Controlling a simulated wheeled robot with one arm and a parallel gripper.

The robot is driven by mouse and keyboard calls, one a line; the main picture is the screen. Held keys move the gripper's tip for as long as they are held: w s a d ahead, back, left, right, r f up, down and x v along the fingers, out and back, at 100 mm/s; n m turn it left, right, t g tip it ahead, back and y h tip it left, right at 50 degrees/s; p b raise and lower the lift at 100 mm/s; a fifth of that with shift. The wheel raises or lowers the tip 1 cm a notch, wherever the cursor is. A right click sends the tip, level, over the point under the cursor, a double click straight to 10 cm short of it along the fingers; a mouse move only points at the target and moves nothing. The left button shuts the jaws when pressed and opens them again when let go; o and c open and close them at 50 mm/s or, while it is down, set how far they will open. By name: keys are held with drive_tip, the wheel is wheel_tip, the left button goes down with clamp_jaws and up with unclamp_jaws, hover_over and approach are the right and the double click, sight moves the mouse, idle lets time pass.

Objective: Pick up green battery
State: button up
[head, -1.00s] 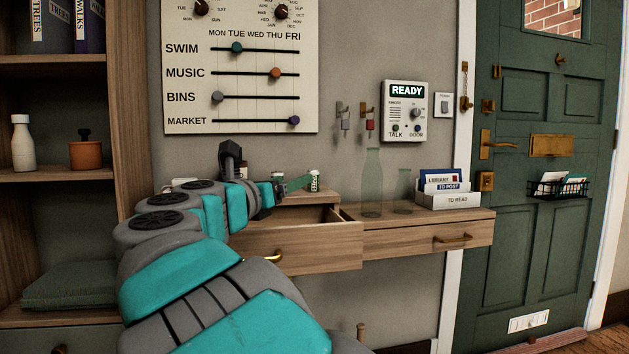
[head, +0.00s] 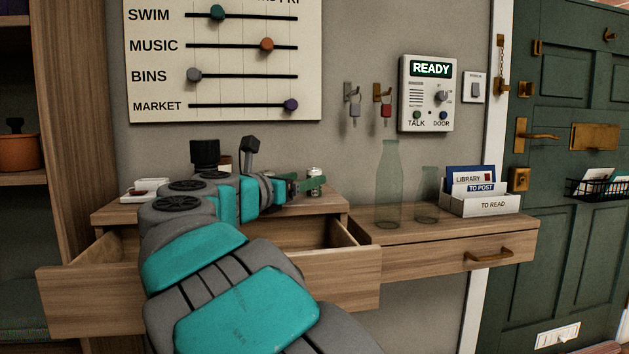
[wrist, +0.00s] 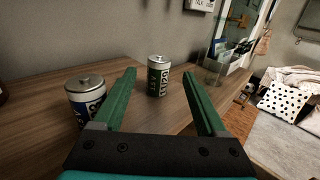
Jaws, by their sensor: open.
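The green battery (wrist: 158,78), dark green with white lettering and a metal top, stands upright on the wooden top. In the wrist view it lies between and just beyond my open gripper's (wrist: 160,76) green fingertips, with no visible contact. In the head view the battery (head: 315,173) is partly hidden behind my gripper (head: 308,184). A second battery, blue and white with a metal top (wrist: 86,92), stands to the left, close outside my left finger. My gripper holds nothing.
An open drawer (head: 340,283) sits below the raised top. To the right stand two glass bottles (head: 389,190) and a letter box (head: 486,203). A dark-lidded jar (head: 205,153) and a white item (head: 143,188) are behind my arm. The wall is close behind.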

drive_tip(key=shift+p+x, duration=0.7)
drive_tip(key=shift+x, duration=3.3)
drive_tip(key=shift+a, duration=0.15)
clamp_jaws()
